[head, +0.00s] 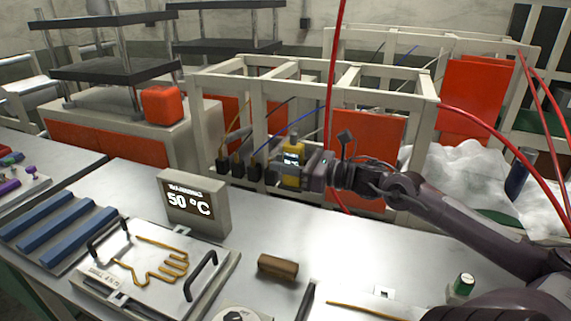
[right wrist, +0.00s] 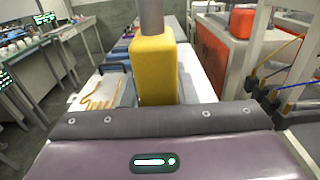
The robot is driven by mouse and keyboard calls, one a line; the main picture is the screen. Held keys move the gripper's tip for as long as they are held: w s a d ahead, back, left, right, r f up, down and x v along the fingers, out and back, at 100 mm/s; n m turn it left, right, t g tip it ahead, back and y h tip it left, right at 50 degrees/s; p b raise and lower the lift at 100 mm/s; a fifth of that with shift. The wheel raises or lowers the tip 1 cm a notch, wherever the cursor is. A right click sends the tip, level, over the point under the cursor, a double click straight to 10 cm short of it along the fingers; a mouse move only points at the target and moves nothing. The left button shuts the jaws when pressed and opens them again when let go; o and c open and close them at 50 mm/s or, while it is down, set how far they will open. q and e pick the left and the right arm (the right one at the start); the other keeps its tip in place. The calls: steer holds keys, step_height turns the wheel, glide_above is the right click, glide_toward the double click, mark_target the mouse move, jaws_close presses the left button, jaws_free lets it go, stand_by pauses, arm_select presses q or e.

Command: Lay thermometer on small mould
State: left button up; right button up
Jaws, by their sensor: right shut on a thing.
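The thermometer (head: 292,166) is a yellow block with a small lit display and a grey top. My right gripper (head: 300,168) is shut on it and holds it upright above the back of the bench. In the right wrist view the thermometer (right wrist: 154,70) stands between the jaws; its lower end is hidden by the gripper. The small mould (head: 112,290) is a pale plate with a gold hand-shaped outline and two dark handles, at the front left of the bench. It lies left of and nearer than the thermometer, well apart from it. My left gripper is not in view.
A display box (head: 193,203) reading 50 °C stands behind the mould, towards the thermometer. Blue bars (head: 65,226) lie left of the mould. A brown block (head: 278,267) lies to its right. White frames (head: 208,110) stand behind the bench. The bench middle is clear.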

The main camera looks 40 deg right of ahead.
mark_target(285, 143)
steer(key=shift+r+p, duration=3.65)
steer(key=shift+r, duration=1.4)
steer(key=shift+f, duration=0.15)
steer(key=s+a+f, duration=0.4)
steer(key=a+f, duration=0.4)
steer(key=f, duration=0.4)
steer(key=s+a+f, duration=0.1)
steer(key=s+a, duration=0.1)
steer(key=a, duration=0.5)
steer(key=s+a+f, duration=0.2)
steer(key=s+a, duration=0.1)
steer(key=a, duration=0.5)
steer(key=shift+a+f+y, duration=0.15)
steer(key=shift+a+y, duration=0.15)
steer(key=shift+s, duration=0.1)
steer(key=shift+d, duration=0.15)
